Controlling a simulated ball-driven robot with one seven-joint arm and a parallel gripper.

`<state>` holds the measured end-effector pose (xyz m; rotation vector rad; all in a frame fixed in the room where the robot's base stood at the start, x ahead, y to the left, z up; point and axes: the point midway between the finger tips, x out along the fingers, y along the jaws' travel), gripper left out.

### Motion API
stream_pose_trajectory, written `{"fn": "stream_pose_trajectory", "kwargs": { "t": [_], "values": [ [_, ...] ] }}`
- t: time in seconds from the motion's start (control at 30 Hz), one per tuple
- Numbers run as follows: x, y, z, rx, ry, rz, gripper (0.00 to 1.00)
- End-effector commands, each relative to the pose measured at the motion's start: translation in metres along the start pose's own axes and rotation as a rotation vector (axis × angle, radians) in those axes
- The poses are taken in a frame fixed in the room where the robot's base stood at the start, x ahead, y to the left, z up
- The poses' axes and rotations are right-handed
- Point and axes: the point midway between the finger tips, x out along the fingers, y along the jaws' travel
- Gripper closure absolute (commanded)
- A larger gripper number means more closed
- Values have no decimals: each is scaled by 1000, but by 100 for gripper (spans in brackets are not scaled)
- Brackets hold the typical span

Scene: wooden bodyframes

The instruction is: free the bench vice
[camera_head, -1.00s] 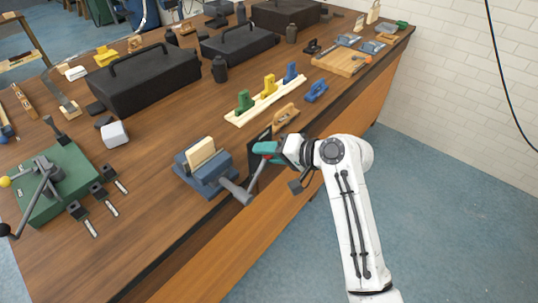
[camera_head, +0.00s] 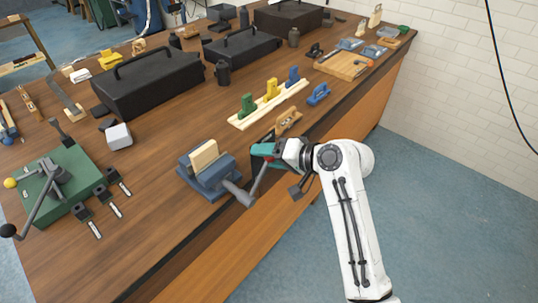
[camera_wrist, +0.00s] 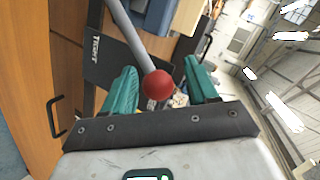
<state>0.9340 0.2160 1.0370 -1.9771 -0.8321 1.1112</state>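The blue bench vice (camera_head: 207,174) sits at the bench's front edge with a pale wooden block (camera_head: 204,155) upright between its jaws. Its grey handle bar (camera_head: 259,178) slants up from the screw end to my gripper (camera_head: 265,152). In the wrist view the bar (camera_wrist: 130,35) ends in a red ball (camera_wrist: 158,84). The teal fingers of my gripper (camera_wrist: 161,88) stand apart on either side of this ball, with a visible gap at each side. My gripper is open around the ball end, not closed on it.
A black plate marked TIGHT (camera_wrist: 97,58) stands close beyond the fingers. A wooden plane (camera_head: 288,121) and a strip with coloured blocks (camera_head: 268,104) lie behind my gripper. A green fixture (camera_head: 60,183) is at left. The floor at right (camera_head: 450,220) is clear.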

Motion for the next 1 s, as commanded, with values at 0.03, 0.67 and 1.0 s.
{"fn": "stream_pose_trajectory", "kwargs": {
  "t": [0.03, 0.67, 1.0],
  "values": [
    [0, 0, 0, 0, 1, 0, 42],
    [-71, 2, 0, 1, 4, 0, 42],
    [-107, 0, 0, 0, 1, 0, 42]
  ]
}}
